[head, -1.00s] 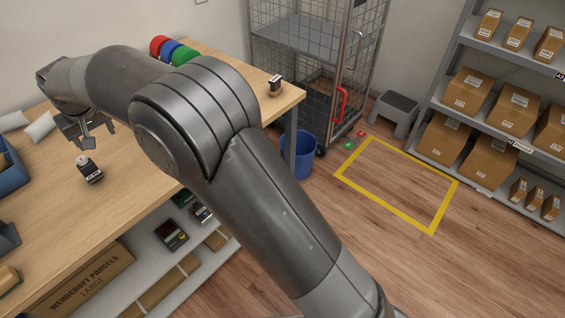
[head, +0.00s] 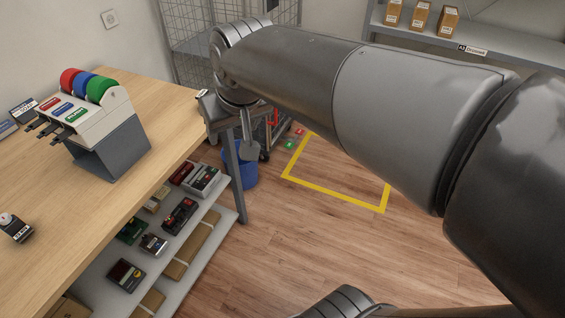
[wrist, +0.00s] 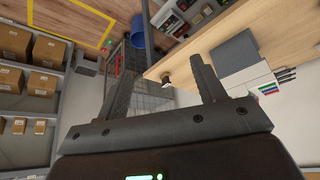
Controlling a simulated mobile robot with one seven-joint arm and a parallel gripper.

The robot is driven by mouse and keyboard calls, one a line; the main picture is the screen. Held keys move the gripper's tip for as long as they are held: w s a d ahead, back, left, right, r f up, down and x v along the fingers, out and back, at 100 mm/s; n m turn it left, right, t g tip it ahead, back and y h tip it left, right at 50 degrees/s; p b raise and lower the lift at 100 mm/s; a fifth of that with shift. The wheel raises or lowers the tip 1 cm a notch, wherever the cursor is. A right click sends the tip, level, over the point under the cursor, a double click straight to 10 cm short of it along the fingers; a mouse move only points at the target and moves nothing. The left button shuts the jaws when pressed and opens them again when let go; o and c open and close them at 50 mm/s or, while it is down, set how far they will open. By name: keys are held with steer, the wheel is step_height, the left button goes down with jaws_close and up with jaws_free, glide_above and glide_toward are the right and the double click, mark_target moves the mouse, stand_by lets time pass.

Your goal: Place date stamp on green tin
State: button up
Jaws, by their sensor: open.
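A small dark stamp-like block with a pale label (head: 16,229) stands on the counter at the left edge of the head view. Another small block (wrist: 166,78) sits near the counter's edge in the wrist view, seen between my fingers and beyond them. I cannot tell which is the date stamp. A small green item (head: 289,145), possibly the green tin, lies on the floor beside a red one near the yellow outline. My gripper (head: 246,140) hangs off the counter's far corner, fingers down. In the wrist view my gripper (wrist: 165,45) is open and empty.
A dispenser with red, blue and green rolls (head: 110,130) stands on the counter (head: 150,90). A shelf below (head: 190,235) holds several small boxes. A blue bin (head: 240,172) and a wire cage (head: 185,45) stand beyond. The floor inside the yellow outline (head: 335,195) is clear.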

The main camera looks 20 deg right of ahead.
steer(key=shift+o, duration=0.3)
steer(key=s+d+f+m, duration=0.1)
steer(key=s+d+f, duration=0.1)
steer(key=s, duration=0.3)
steer(key=s+d+f+m+h, duration=0.1)
steer(key=s+d+f, duration=0.2)
steer(key=s+d, duration=0.2)
steer(key=shift+s+d, duration=0.15)
steer(key=shift+s, duration=0.25)
steer(key=shift+f, duration=0.1)
